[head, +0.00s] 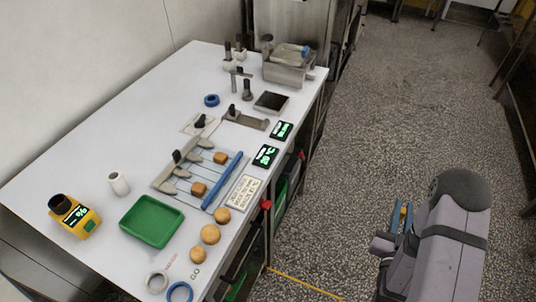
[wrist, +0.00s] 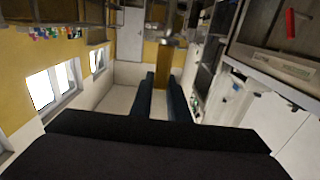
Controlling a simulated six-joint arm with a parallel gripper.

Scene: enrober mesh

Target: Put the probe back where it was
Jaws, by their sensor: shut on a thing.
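My gripper (head: 402,216) is at the right in the head view, over the floor and well clear of the table. Its dark blue fingers are shut on a slim yellow piece, which I take to be the probe (head: 403,211). In the wrist view the two dark fingers of my gripper (wrist: 168,78) point ahead, with a yellow-brown piece at their tips. Most of the probe is hidden or too small to make out. A yellow meter (head: 82,222) with a lit green display and a dark round top stands at the table's near left.
The white table (head: 130,110) holds a white cup (head: 119,183), a green tray (head: 152,221), a wire rack with a blue bar (head: 223,182), round tan pieces (head: 210,234), black displays (head: 266,155) and a metal box (head: 289,69). Speckled floor (head: 400,110) lies open between arm and table.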

